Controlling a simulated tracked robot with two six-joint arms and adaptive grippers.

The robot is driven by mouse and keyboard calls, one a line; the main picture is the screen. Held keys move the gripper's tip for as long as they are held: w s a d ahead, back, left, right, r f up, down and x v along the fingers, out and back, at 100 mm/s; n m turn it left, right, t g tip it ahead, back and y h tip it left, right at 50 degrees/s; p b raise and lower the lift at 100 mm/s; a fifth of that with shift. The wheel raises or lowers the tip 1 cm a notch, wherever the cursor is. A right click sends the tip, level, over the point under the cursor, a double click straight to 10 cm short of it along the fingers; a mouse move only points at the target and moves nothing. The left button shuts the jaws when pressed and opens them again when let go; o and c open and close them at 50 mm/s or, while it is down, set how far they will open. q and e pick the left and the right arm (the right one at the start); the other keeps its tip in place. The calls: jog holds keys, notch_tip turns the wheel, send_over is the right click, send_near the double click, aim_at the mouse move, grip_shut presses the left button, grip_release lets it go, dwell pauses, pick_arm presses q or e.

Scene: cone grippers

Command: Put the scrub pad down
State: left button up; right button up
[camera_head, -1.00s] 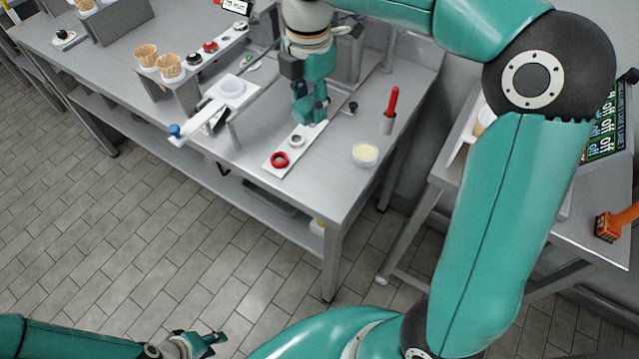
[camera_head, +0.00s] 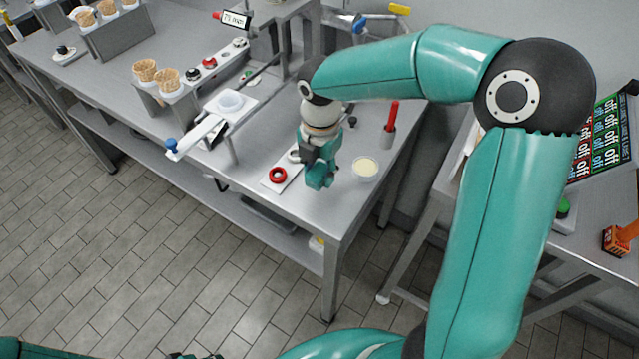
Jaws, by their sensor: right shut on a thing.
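My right gripper (camera_head: 319,180) reaches down over the near right end of the steel table (camera_head: 320,222), beside a white board with a red ring (camera_head: 278,174) on it. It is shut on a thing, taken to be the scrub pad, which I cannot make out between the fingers. Whether the pad touches the table is not clear. My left gripper (camera_head: 192,356) barely shows at the bottom edge, so its jaws cannot be read.
A clear tub with pale contents (camera_head: 365,168) stands close right of the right gripper. A red-handled tool in a grey holder (camera_head: 390,125) stands behind it. The table's front corner is bare.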

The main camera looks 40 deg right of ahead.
aim_at(320, 170)
jog(key=shift+f, duration=2.35)
jog(key=shift+f, duration=0.1)
jog(key=o, duration=1.1)
notch_tip(320, 170, up, 12)
jog(key=shift+r, duration=0.1)
